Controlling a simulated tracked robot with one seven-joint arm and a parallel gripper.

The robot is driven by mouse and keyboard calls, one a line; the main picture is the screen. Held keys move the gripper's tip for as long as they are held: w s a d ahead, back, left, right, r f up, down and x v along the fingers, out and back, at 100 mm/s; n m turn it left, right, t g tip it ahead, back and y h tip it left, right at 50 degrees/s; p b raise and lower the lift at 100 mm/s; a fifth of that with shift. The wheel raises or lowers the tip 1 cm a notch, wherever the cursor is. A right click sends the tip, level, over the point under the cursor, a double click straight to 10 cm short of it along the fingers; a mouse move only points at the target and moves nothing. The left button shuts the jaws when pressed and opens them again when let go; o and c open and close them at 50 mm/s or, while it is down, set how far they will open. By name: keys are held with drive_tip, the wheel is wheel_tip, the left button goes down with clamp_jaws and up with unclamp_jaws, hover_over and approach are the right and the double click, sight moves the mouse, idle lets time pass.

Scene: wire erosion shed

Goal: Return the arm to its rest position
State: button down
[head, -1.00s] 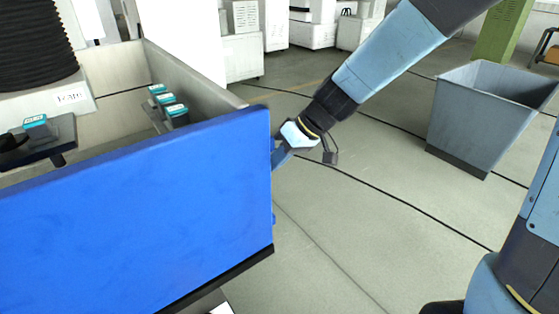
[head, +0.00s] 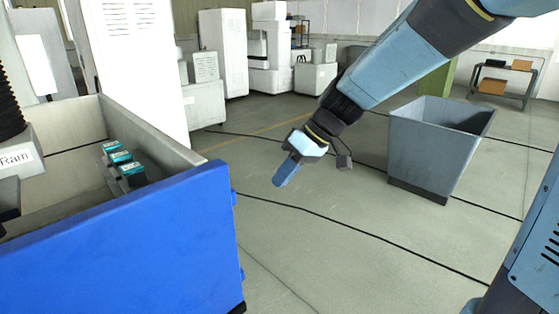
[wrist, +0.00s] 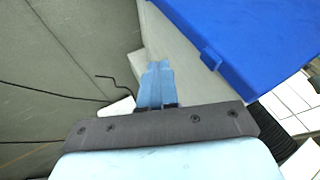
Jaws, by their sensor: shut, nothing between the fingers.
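My gripper (head: 287,172) is at the end of my light blue and black arm, in the middle of the head view. It points down and to the left. Its fingers are together with nothing between them. It is to the right of the blue panel (head: 120,250) on the front of the machine tank and appears apart from it. In the wrist view, the closed blue fingers (wrist: 156,85) stand in the middle, with the blue panel (wrist: 265,45) at the upper right.
A grey open bin (head: 430,155) stands on the floor at the right. Small teal-topped blocks (head: 125,163) sit inside the tank (head: 185,143). White cabinets (head: 223,55) and a shelf cart (head: 505,82) stand farther back. Black cables (head: 350,228) cross the open floor.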

drive_tip(key=s+d+r+m+t+h, duration=0.2)
drive_tip(key=s+d+m, duration=0.1)
drive_tip(key=d, duration=0.5)
drive_tip(key=s+d+r+m+t+h, duration=0.2)
drive_tip(key=s+d+m, duration=0.2)
drive_tip(key=d, duration=0.4)
drive_tip(key=s+d+r+m+t+h, duration=0.2)
drive_tip(key=s+d, duration=0.3)
drive_tip(key=d, duration=0.4)
drive_tip(key=shift+r+m+h, duration=0.35)
drive_tip(key=shift+m+h, duration=0.15)
drive_tip(key=shift+m, duration=0.2)
